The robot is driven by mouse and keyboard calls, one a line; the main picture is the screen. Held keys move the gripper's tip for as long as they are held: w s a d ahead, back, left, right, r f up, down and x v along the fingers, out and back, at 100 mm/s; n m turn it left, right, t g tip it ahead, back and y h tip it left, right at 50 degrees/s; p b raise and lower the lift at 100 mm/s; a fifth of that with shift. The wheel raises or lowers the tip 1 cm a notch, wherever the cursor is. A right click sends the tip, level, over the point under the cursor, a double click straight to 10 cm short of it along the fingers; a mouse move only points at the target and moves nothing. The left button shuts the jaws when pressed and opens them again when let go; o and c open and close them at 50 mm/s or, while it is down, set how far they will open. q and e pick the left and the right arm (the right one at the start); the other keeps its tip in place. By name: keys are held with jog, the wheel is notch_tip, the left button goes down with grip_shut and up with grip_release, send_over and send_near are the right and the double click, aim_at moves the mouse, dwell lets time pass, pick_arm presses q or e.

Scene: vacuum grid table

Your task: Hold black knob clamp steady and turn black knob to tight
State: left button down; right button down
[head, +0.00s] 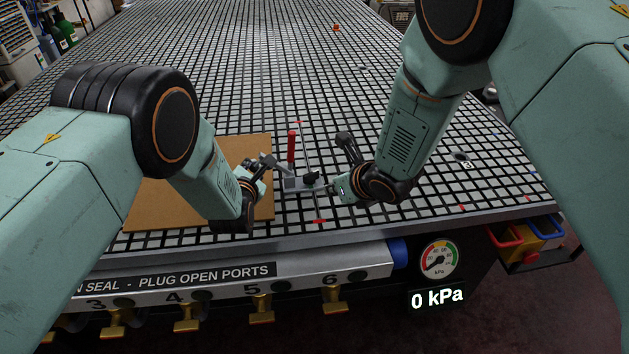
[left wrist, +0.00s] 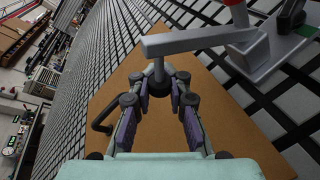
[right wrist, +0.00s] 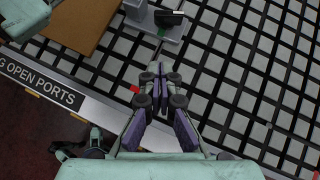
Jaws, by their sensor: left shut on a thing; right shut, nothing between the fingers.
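The clamp stands on the grid table, with a grey base (head: 292,184), an upright red handle (head: 291,146) and a black knob (head: 311,176) on the base's right part. In the left wrist view its grey arm (left wrist: 195,41) reaches over the brown board, with a spindle and black foot (left wrist: 160,88) at its end. My left gripper (head: 267,163) is shut on the clamp there, around the spindle end (left wrist: 160,74). My right gripper (right wrist: 161,76) is shut and empty, just short of the knob (right wrist: 169,18), apart from it. A green mark (right wrist: 161,32) shows beside the knob.
The brown board (head: 160,207) lies left of the clamp. A red mark (head: 319,221) is on the table near its front edge. Below that edge are a port rail (head: 210,279) and a gauge (head: 437,260) reading 0 kPa. The grid right of the clamp is mostly clear.

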aim_at(307, 178)
jog(key=x, duration=0.5)
jog(key=shift+f, duration=0.15)
jog(key=w, duration=0.1)
jog(key=w+a, duration=0.1)
jog(key=shift+w+a+f, duration=0.15)
jog(key=shift+w+a, duration=0.05)
jog(key=shift+w, duration=0.15)
jog(key=shift+w+a, duration=0.35)
jog(key=shift+w, duration=0.3)
jog(key=shift+w+a, duration=0.15)
pick_arm(q)
jog(key=shift+d+r, duration=0.1)
pick_arm(e)
jog(key=shift+w+a, duration=0.2)
jog(key=shift+a, duration=0.1)
jog(key=shift+w+r, duration=0.1)
jog(key=shift+r, duration=0.1)
